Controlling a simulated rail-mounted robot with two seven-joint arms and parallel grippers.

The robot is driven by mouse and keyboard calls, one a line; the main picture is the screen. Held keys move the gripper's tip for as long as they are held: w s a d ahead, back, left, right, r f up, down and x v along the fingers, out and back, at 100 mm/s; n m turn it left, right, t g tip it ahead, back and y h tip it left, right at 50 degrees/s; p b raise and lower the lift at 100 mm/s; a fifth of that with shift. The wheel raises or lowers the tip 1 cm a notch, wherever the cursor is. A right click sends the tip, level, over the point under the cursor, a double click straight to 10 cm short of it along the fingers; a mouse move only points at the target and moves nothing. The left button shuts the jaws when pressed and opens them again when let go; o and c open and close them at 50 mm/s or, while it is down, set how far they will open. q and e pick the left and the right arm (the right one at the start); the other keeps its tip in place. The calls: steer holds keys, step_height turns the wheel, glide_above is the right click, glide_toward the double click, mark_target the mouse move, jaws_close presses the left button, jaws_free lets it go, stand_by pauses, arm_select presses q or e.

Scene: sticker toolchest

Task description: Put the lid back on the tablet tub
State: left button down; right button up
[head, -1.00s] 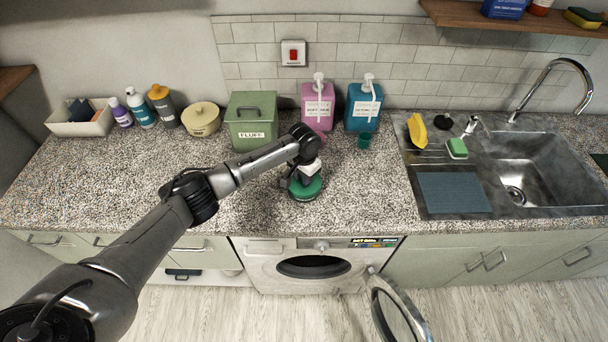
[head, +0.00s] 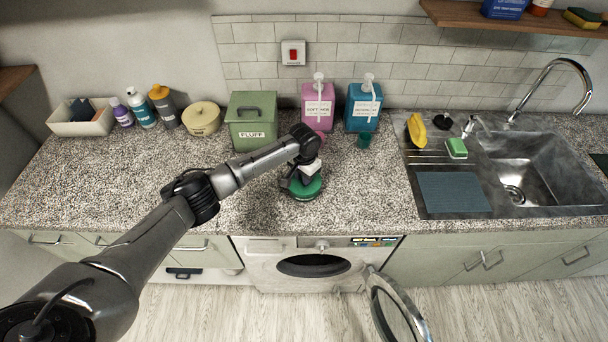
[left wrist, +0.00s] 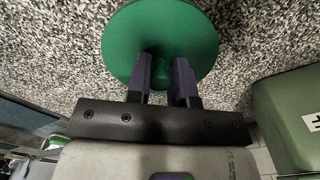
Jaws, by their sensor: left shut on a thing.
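A round green lid (head: 306,191) is at the middle of the counter, near its front edge above the washing machine. It also shows in the left wrist view (left wrist: 190,27) as a flat disc with a small knob. My left gripper (head: 303,177) is above it, pointing down. In the left wrist view its two dark fingers (left wrist: 166,75) are shut on the knob. I cannot tell whether the lid rests on something or hangs just above the counter; its underside is hidden. A round cream tub (head: 203,121) stands at the back left. My right gripper is not in view.
A green FLUFF bin (head: 252,124), a pink dispenser (head: 318,92) and a blue dispenser (head: 363,118) stand along the back. Bottles and a white box (head: 84,128) are at left, the sink (head: 540,165) at right. The washing machine door (head: 398,307) hangs open below. The counter's left front is clear.

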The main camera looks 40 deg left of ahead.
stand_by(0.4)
arm_select(q)
steer(key=shift+c, duration=2.2)
jaws_free()
steer(key=shift+r+p, duration=0.6)
steer(key=shift+r, duration=2.9)
steer(key=shift+c, duration=0.2)
